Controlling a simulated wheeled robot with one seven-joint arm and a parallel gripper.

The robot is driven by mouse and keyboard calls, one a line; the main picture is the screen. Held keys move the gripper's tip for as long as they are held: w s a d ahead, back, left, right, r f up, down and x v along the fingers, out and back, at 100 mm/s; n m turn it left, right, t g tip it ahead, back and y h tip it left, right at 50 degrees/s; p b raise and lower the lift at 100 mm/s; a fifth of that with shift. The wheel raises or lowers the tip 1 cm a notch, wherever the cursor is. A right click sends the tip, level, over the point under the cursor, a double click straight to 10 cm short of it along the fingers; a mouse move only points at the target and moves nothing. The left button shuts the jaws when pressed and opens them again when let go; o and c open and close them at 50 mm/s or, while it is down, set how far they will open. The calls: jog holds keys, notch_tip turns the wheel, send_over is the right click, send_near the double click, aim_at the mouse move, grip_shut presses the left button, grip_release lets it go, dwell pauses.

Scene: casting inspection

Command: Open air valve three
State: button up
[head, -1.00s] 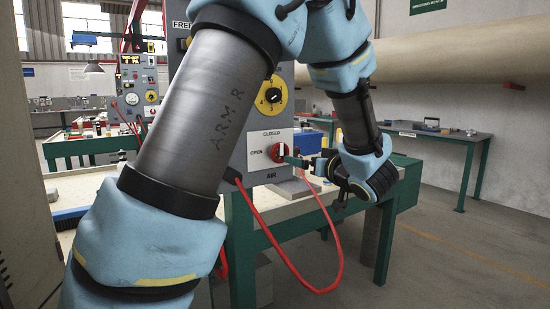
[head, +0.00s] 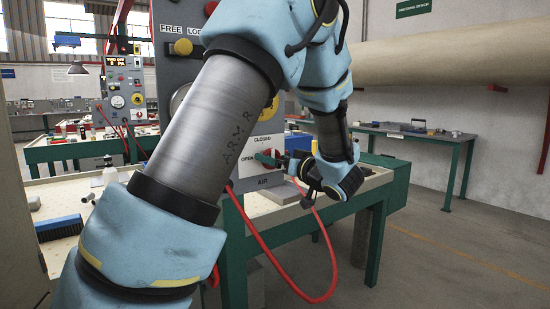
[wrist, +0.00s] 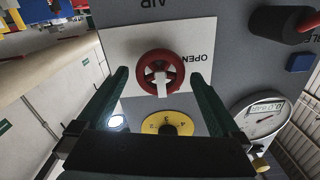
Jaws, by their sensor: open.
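The red valve knob (head: 279,154) sits on the white CLOSED/OPEN plate above the word AIR on a grey panel. In the head view the green fingers partly hide it. The wrist view is upside down; it shows the red knob (wrist: 142,72) with a white pointer toward the picture's bottom, the CLOSED side. OPEN stands to the pointer's right there. My gripper (wrist: 160,75) is open, its two dark green fingers on either side of the knob, with gaps between. In the head view my gripper (head: 272,161) is at the plate. No valve number is legible.
A yellow numbered dial (wrist: 166,123) is on the same panel, beside a round gauge (wrist: 264,115). A red hose (head: 275,272) loops below the bench. Open floor lies to the right.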

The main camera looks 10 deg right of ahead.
jog(key=shift+w+a, duration=0.1)
jog(key=shift+w, duration=0.15)
jog(key=c, duration=1.3)
